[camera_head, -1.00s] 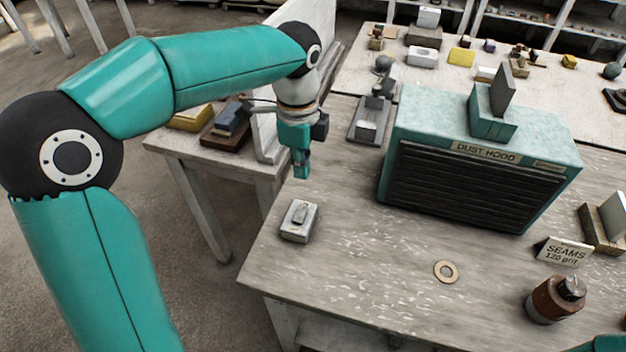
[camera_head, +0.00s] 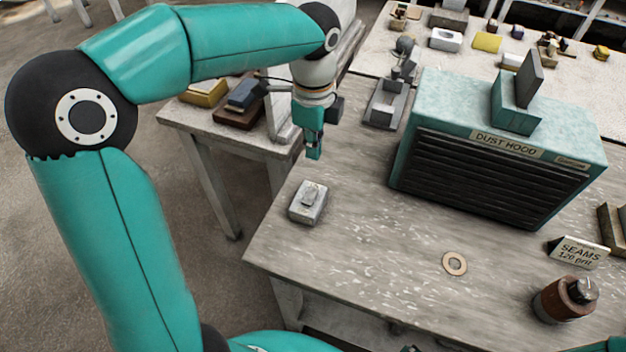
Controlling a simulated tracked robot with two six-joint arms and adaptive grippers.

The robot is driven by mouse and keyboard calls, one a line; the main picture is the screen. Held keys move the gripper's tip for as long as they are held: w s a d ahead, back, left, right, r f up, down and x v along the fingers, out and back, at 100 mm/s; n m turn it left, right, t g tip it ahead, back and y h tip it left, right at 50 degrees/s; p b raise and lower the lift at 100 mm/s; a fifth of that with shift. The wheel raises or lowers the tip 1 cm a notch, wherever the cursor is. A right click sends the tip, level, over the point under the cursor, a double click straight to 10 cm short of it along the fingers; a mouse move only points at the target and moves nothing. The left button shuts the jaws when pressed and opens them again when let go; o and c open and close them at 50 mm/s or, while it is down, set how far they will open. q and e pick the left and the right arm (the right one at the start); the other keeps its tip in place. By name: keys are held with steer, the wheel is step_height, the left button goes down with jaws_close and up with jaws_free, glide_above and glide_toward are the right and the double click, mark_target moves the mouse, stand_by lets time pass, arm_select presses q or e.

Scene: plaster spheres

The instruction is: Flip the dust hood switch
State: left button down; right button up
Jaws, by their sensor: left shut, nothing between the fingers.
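The dust hood (camera_head: 490,180) is a teal box with a dark slatted front and a "DUST HOOD" label, standing on the worktable. A small grey switch box (camera_head: 308,203) with a raised lever on top sits near the table's left edge, apart from the hood. My left gripper (camera_head: 314,153) is shut and empty, pointing down above the table, just behind the switch box and not touching it. Which way the lever is tipped is hard to tell. My right gripper is not clearly in view; only a bit of teal shows at the bottom right.
A flat ring (camera_head: 455,263) lies on the table right of the switch box. A brown jar (camera_head: 565,298) and a "SEAMS 120 grit" sign (camera_head: 578,252) stand at the right. A grey metal stand (camera_head: 385,103) is behind the gripper. The table (camera_head: 370,270) is clear around the switch box.

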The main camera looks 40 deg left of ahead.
mark_target(313, 190)
arm_select(q)
step_height(313, 190, down, 11)
stand_by(0.3)
steer(key=shift+r+p, duration=0.1)
steer(key=shift+p, duration=0.45)
steer(key=shift+w+f, duration=0.1)
steer(key=shift+f, duration=0.15)
steer(key=shift+r, duration=0.1)
steer(key=shift+s+d+r, duration=0.15)
steer(key=shift+s+r, duration=0.1)
steer(key=shift+s, duration=0.5)
step_height(313, 190, up, 12)
steer(key=shift+w, duration=0.3)
